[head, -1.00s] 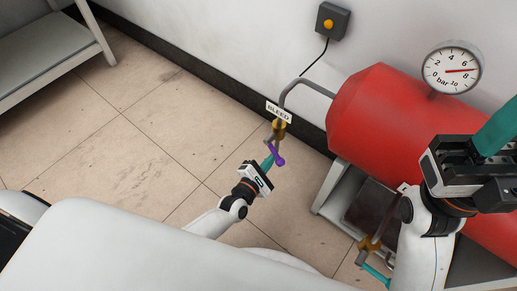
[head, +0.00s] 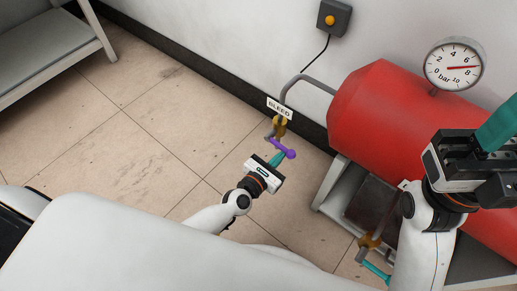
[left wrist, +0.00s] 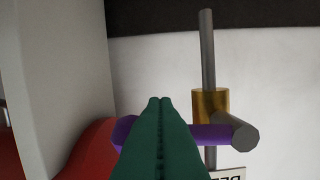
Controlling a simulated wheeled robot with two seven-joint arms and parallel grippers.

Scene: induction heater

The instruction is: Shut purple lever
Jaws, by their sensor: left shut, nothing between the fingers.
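The purple lever (head: 283,149) sits on the brass valve (head: 279,127) below the BLEED sign (head: 279,107). In the head view it slants down and to the right from the valve, ending in a round knob. In the left wrist view the lever (left wrist: 205,135) lies crosswise behind my teal fingers, which hide part of it. My left gripper (head: 277,158) is shut and empty, its fingertips right beside the lever. I cannot tell whether they touch. My right gripper (head: 499,127) is at the right edge, partly cut off, and its jaw opening is not clear.
A second brass valve with a teal lever (head: 376,271) is low at right. A box with an orange button (head: 329,20) is on the wall. Floor at left is clear.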

